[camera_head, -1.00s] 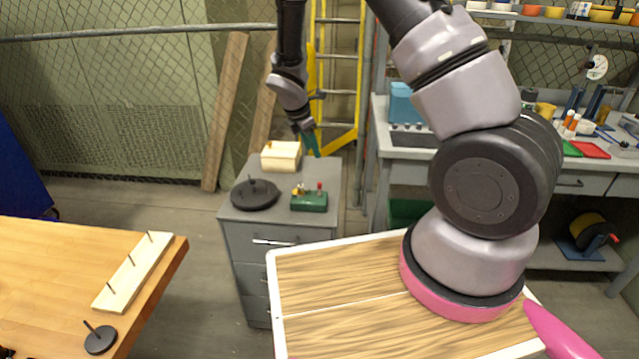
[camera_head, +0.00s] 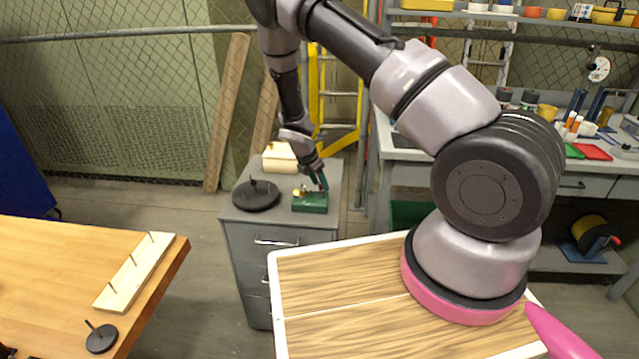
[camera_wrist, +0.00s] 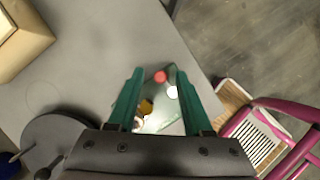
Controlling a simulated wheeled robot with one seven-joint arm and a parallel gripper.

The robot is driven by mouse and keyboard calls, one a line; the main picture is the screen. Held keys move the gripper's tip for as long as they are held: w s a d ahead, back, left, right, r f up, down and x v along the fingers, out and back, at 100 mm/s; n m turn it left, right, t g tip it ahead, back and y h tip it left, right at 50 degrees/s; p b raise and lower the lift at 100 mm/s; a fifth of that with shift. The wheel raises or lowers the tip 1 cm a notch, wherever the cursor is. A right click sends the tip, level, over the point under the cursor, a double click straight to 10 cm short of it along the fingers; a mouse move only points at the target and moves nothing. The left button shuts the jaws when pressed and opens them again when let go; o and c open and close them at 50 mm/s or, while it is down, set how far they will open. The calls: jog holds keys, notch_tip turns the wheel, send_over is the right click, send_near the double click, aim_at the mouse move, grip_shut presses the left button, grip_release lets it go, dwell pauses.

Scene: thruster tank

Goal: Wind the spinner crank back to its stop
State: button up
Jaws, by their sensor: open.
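A small green block (camera_head: 310,202) with a red knob and a brass-coloured part stands on the grey cabinet. It looks like the spinner with its crank, but its turning angle is too small to read. In the wrist view the red knob (camera_wrist: 160,77) lies between my fingertips, with the brass part (camera_wrist: 146,106) nearer the palm. My gripper (camera_head: 318,181) points down over the block, its green fingers open. In the wrist view my gripper (camera_wrist: 160,72) has a finger on either side of the knob. I cannot tell whether either touches it.
A black disc with a small knob (camera_head: 256,195) lies left of the block on the cabinet top (camera_head: 237,214). A cream box (camera_head: 280,158) stands behind. A wooden table (camera_head: 60,260) with a pegged board (camera_head: 133,272) is at left, a workbench (camera_head: 398,146) at right.

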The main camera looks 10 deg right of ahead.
jog(key=shift+d+f, duration=0.1)
jog(key=shift+f, duration=0.05)
grip_shut()
